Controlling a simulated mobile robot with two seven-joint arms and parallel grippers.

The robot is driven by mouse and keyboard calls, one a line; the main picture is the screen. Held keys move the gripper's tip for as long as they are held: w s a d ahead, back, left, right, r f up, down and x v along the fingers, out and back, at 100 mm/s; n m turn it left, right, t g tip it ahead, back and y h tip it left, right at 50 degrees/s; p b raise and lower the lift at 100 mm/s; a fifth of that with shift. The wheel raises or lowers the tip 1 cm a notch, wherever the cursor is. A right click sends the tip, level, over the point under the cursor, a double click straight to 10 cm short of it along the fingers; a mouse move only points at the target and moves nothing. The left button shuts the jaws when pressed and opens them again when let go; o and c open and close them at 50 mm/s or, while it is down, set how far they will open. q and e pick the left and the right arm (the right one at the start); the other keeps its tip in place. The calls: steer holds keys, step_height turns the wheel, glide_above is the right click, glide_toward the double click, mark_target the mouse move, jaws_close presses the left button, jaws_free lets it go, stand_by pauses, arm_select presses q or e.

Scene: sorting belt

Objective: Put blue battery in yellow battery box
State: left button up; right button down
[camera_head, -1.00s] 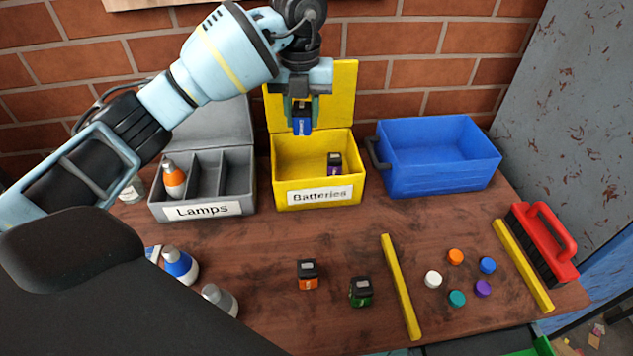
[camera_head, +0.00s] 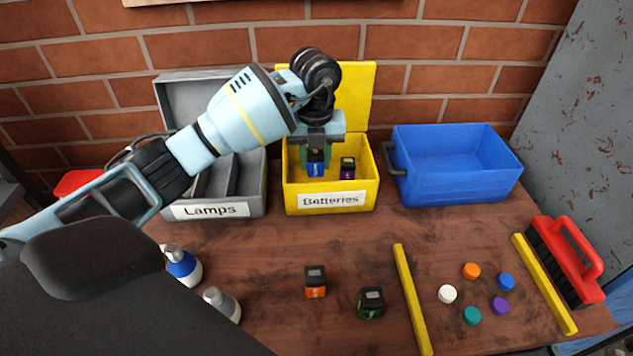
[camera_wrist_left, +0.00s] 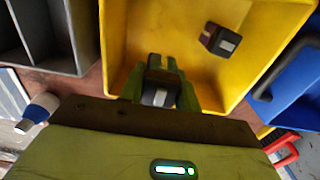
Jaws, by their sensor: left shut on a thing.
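The yellow battery box (camera_head: 368,195) stands open against the brick wall with its lid raised, labelled "Batteries". My left gripper (camera_head: 316,160) reaches down into its left part, shut on the blue battery (camera_head: 316,169), which is held upright inside the box walls. I cannot tell whether it touches the box floor. In the left wrist view the gripper fingers (camera_wrist_left: 160,90) close around the battery, and only its grey and black top (camera_wrist_left: 159,97) shows. A purple battery (camera_head: 347,169) stands in the box to the right; it also shows in the left wrist view (camera_wrist_left: 220,40). My right gripper is not seen.
A grey lamps box (camera_head: 258,200) stands left of the yellow box, a blue crate (camera_head: 460,187) right. An orange battery (camera_head: 315,282) and a green battery (camera_head: 371,303) stand in front. Yellow bars (camera_head: 410,300), coloured caps (camera_head: 471,270) and a red brush (camera_head: 570,255) lie to the right.

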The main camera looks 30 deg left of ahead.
mark_target(315, 151)
arm_select(q)
steer(key=shift+f, duration=1.2)
steer(key=shift+f, duration=2.25)
steer(key=shift+f, duration=0.15)
steer(key=o, duration=1)
step_height(315, 151, up, 12)
steer(key=shift+r, duration=0.15)
